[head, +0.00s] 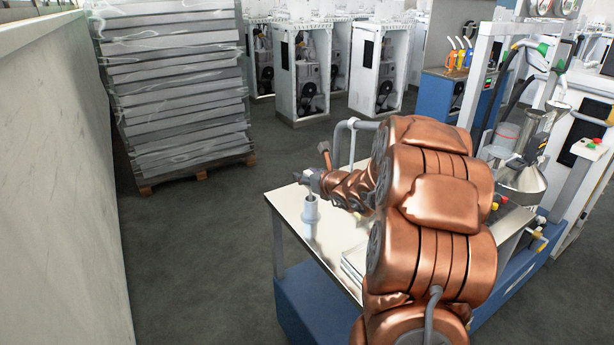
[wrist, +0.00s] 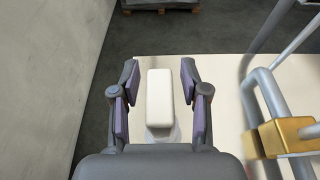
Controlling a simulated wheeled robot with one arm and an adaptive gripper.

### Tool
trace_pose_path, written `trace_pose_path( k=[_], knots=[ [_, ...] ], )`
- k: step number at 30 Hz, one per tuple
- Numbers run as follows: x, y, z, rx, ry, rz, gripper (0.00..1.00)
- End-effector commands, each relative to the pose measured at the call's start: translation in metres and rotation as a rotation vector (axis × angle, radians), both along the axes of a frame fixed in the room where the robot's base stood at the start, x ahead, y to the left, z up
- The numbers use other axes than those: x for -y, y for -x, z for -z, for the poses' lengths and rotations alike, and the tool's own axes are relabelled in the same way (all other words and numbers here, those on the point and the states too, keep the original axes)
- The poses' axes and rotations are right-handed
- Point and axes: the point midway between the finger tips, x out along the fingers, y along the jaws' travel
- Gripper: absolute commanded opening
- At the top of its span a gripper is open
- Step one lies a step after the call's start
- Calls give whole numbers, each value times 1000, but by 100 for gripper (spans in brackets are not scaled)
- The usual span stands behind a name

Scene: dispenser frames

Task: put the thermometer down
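A white, rounded block (wrist: 159,90), which looks like the thermometer's head, stands between the fingers of my gripper (wrist: 160,72) in the wrist view. A gap shows on each side of it, so the fingers are open and not touching it. Below it is a pale round base (wrist: 160,135), mostly hidden by my gripper. In the head view my gripper (head: 312,181) is just above a light grey cylindrical holder (head: 310,209) near the left edge of the white tabletop (head: 335,238). The thermometer's lower part is hidden.
A bent grey pipe frame (head: 345,135) rises behind the gripper; in the wrist view it is close on the right, with a brass block (wrist: 288,136). A flat stack (head: 353,262) lies on the table. A pallet of stacked panels (head: 180,90) stands beyond open floor.

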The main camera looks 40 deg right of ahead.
Motion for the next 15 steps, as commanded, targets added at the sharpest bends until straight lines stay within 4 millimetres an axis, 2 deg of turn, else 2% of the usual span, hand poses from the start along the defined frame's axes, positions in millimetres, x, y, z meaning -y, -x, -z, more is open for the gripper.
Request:
trace_pose_path(
  k=[11,15],
  knots=[
    [0,0,-4,0,-1,1,46],
    [1,12,-6,0,-2,4,46]
  ],
)
